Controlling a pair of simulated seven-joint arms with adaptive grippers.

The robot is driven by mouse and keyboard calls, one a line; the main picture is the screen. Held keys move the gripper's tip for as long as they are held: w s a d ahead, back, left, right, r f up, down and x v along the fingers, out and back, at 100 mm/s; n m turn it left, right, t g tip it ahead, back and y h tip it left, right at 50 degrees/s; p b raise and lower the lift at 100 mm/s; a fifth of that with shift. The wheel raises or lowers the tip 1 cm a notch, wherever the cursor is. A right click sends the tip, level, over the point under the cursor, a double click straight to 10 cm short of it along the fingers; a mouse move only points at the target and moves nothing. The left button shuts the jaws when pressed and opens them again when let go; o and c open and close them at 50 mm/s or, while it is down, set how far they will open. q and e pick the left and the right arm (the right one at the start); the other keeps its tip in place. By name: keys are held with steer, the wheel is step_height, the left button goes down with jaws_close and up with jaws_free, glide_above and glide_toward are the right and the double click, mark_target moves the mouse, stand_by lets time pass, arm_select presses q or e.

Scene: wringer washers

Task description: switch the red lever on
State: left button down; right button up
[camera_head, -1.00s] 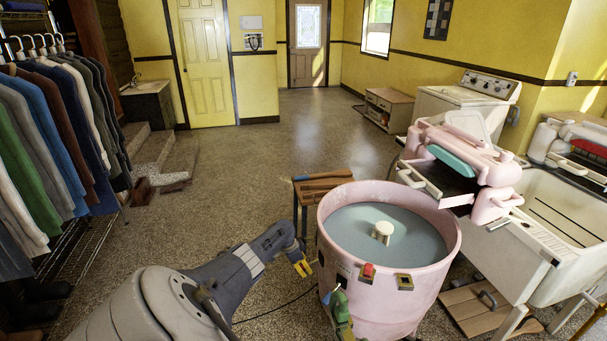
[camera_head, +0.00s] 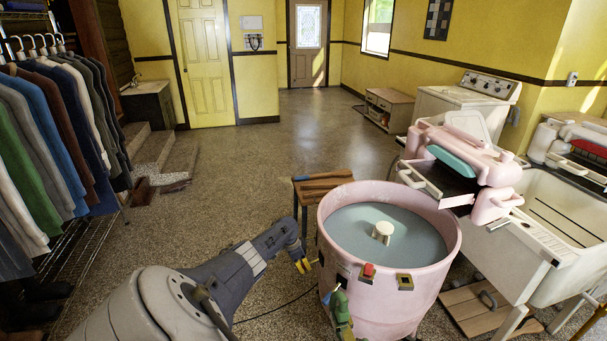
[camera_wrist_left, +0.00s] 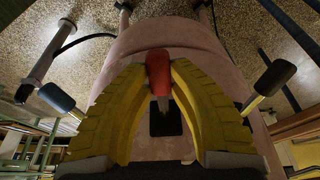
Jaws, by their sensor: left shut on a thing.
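The red lever (camera_wrist_left: 158,72) shows in the left wrist view as a red grip on a short metal stem, in front of a dark plate (camera_wrist_left: 165,118) on the pink tub. In the head view I cannot make it out for sure at the gripper. My left gripper (camera_head: 308,264) is low at the left side of the pink washer tub (camera_head: 385,300). In the left wrist view its yellow ribbed fingers are shut on the red grip, one on each side. My right gripper is not in view.
A green part (camera_head: 341,308) stands against the tub's front. A wooden bench (camera_head: 322,187) is behind the tub. Open floor (camera_head: 240,195) lies to the left.

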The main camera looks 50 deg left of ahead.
mark_target(303, 265)
arm_select(q)
steer(key=shift+d+r+g+y, duration=0.1)
steer(key=shift+r+g+y, duration=0.25)
steer(key=shift+r+g, duration=0.35)
steer(key=shift+r+g+y, duration=0.35)
steer(key=shift+g, duration=0.65)
steer(key=c, duration=1.2)
jaws_free()
steer(key=shift+r, duration=0.1)
step_height(303, 265, up, 12)
steer(key=shift+s, duration=0.15)
